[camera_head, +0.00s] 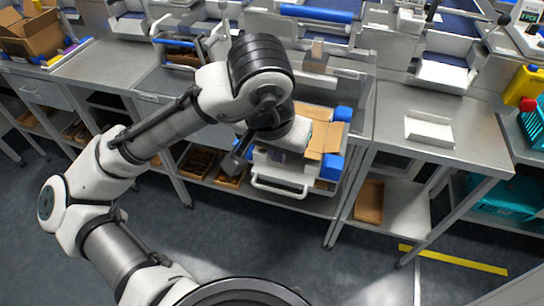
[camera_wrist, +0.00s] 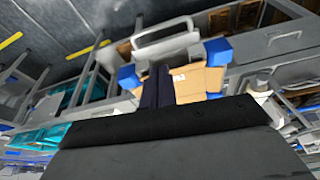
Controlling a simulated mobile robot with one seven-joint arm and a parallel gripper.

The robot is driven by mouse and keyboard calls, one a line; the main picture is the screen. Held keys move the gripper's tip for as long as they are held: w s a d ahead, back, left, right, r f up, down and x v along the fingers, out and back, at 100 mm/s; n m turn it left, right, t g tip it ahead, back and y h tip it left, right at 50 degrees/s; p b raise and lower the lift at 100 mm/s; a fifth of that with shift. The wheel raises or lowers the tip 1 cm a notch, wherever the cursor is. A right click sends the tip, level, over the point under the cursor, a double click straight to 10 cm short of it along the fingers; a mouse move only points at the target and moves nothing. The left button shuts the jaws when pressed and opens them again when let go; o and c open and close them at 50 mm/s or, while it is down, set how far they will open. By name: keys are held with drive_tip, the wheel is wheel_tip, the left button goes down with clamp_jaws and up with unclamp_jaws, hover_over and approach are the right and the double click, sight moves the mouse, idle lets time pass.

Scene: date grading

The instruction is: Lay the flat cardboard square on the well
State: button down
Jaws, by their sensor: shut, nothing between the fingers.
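Tan cardboard (camera_head: 324,138) lies on a white handled unit (camera_head: 282,187) at the bench's front, between blue corner pieces (camera_head: 331,167). It also shows in the wrist view (camera_wrist: 200,82), just right of the fingers. I cannot tell whether it is one flat square or box flaps. No well can be told clearly; the arm hides part of that unit. My gripper (camera_head: 236,162) is shut and empty, in front of the unit's left side. In the wrist view its dark fingers (camera_wrist: 157,72) are together, and I cannot tell whether they touch anything.
A white open tray (camera_head: 430,129) stands on the right steel table (camera_head: 388,100), with bare metal around it. An open carton (camera_head: 32,35) is at the far left. Brown trays (camera_head: 369,202) lie on lower shelves. The floor in front is clear, with a yellow strip (camera_head: 455,259).

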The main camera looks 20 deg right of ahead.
drive_tip(key=x, duration=0.9)
drive_tip(key=shift+w+d+f, duration=0.1)
drive_tip(key=shift+w+f, duration=0.05)
drive_tip(key=shift+f, duration=0.15)
drive_tip(key=shift+w+d+r+p, duration=0.25)
drive_tip(key=shift+w+d+p, duration=0.25)
drive_tip(key=shift+w+d, duration=0.4)
drive_tip(key=shift+w+d+f, duration=0.15)
drive_tip(key=shift+w+d, duration=0.2)
drive_tip(key=shift+w, duration=0.25)
